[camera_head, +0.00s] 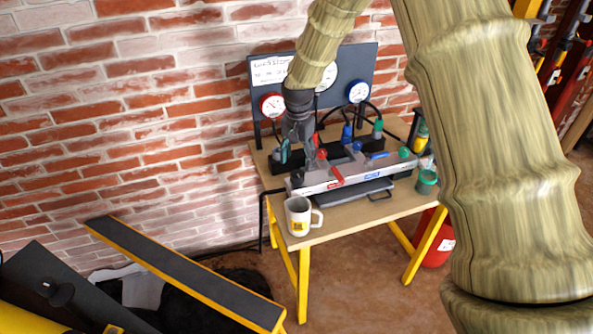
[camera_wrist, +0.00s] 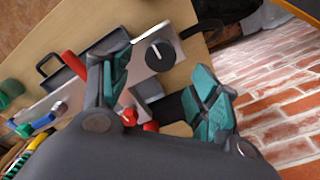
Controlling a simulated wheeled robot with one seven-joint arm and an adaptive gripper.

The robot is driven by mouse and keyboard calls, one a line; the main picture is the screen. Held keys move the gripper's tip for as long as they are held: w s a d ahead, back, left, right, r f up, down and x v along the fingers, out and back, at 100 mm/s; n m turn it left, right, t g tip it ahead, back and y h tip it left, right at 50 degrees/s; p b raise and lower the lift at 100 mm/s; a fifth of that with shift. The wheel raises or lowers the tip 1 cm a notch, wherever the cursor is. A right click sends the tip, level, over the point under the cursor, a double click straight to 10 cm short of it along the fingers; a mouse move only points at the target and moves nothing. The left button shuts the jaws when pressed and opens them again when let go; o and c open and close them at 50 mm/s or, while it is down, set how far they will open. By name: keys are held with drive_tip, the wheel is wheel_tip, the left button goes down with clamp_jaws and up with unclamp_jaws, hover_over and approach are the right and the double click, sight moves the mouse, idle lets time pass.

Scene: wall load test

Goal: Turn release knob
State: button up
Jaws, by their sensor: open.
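In the wrist view a black round knob (camera_wrist: 160,55) with a white pointer line sits at one end of a silver panel (camera_wrist: 150,34). The knob lies beyond and between the two teal-padded fingers of my gripper (camera_wrist: 161,64). The fingers are wide apart, with nothing held between them. In the head view my gripper (camera_head: 299,145) hangs over the left end of the silver panel (camera_head: 310,186) on the wooden bench, pointing down. The knob is small and dark there and hard to make out. I cannot tell the exact gap between fingertips and knob.
A red lever (camera_head: 335,174) and blue lever (camera_head: 378,155) stand along the panel. A white mug (camera_head: 298,215) stands at the bench's front left, a green jar (camera_head: 426,181) at the right. A gauge board (camera_head: 262,75) stands behind. A sloping dark beam (camera_head: 180,268) lies at the left.

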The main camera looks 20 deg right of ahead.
sight(297, 173)
drive_tip(key=shift+f+p, duration=0.6)
drive_tip(key=shift+f, duration=2.55)
drive_tip(key=c, duration=1)
